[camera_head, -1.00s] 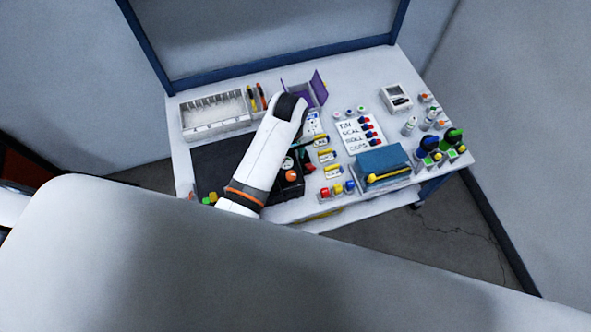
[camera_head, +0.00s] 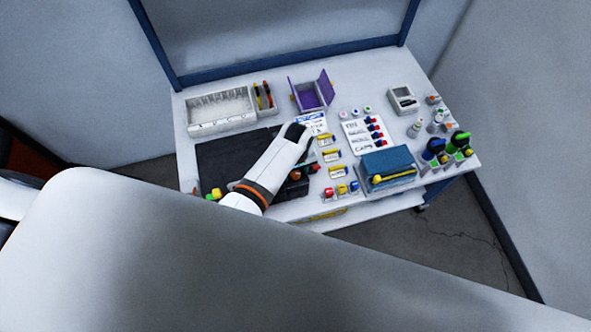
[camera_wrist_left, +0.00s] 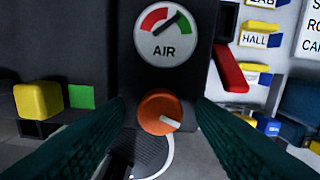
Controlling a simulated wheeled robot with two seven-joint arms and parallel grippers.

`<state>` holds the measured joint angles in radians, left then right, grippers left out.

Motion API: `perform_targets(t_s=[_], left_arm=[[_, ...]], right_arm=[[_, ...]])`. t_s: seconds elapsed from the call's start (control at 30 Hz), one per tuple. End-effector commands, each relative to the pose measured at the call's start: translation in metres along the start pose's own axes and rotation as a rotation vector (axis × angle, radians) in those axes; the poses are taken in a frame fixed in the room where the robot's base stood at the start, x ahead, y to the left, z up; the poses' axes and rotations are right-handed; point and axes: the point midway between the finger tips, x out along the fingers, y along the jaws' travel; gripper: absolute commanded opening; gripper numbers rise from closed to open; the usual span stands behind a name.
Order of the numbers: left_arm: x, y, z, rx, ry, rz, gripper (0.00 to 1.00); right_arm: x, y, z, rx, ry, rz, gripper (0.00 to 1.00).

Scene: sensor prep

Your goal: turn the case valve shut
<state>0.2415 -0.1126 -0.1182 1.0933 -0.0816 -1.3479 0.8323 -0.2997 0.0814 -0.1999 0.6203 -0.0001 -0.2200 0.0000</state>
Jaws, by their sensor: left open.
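The case valve is an orange round knob (camera_wrist_left: 160,112) with a white pointer, on a dark panel in the left wrist view. The pointer slants toward the lower right. Above it is the AIR gauge (camera_wrist_left: 166,33), its needle toward the green part. My left gripper (camera_wrist_left: 160,104) is open, with one dark green finger on each side of the knob. Gaps show between fingers and knob; contact cannot be told. In the head view my left arm hides the valve, and the black case (camera_head: 297,189) shows only partly. My right gripper is not in view.
In the wrist view a yellow block (camera_wrist_left: 38,99) and green square (camera_wrist_left: 81,97) lie left of the panel, and a red lever (camera_wrist_left: 230,68) right. On the table are a white compartment tray (camera_head: 222,126), purple open box (camera_head: 311,107) and blue case (camera_head: 388,161).

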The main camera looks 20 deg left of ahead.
Motion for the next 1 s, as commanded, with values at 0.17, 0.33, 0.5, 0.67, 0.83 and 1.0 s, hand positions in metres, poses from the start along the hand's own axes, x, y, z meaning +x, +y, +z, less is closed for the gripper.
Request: perform_targets(t_s=[0.17,0.33,0.5,0.67,0.83,1.0], left_arm=[[0.0,0.0,0.0,0.0,0.0,0.0,0.47],[0.0,0.0,0.0,0.0,0.0,0.0,0.19],[-0.001,0.0,0.0,0.001,0.0,0.0,0.06],[-0.001,0.0,0.0,0.022,0.0,0.0,0.06],[-0.002,0.0,0.001,0.088,0.0,0.001,0.06],[-0.003,0.0,0.001,0.21,-0.002,0.002,0.06]], right_arm=[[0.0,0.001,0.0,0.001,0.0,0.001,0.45],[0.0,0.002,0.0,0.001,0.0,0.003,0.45],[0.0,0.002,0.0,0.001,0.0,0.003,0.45],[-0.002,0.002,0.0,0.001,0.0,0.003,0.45],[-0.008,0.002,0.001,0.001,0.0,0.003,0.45],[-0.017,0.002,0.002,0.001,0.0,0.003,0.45]])
